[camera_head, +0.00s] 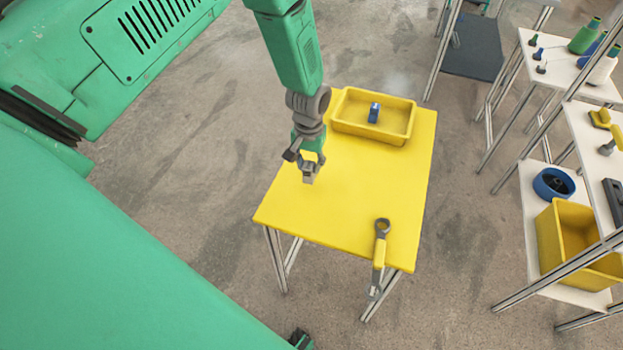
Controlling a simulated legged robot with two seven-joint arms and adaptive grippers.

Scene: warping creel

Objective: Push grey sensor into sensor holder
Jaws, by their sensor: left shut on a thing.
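My left gripper (307,170) reaches down from the top over the left part of the yellow table (350,200). It is shut on a small grey thing (309,177), likely the grey sensor. The fingers cover much of it, so its shape is unclear. I cannot tell whether it touches the tabletop. I cannot make out a sensor holder in this view. My right gripper is not in view.
A yellow tray (345,129) with a small blue part (374,112) stands at the table's back. A yellow-handled wrench (380,252) overhangs the front edge. The table's middle is clear. Shelves at right hold spools (585,38), a blue ring (546,190) and a yellow bin (552,250).

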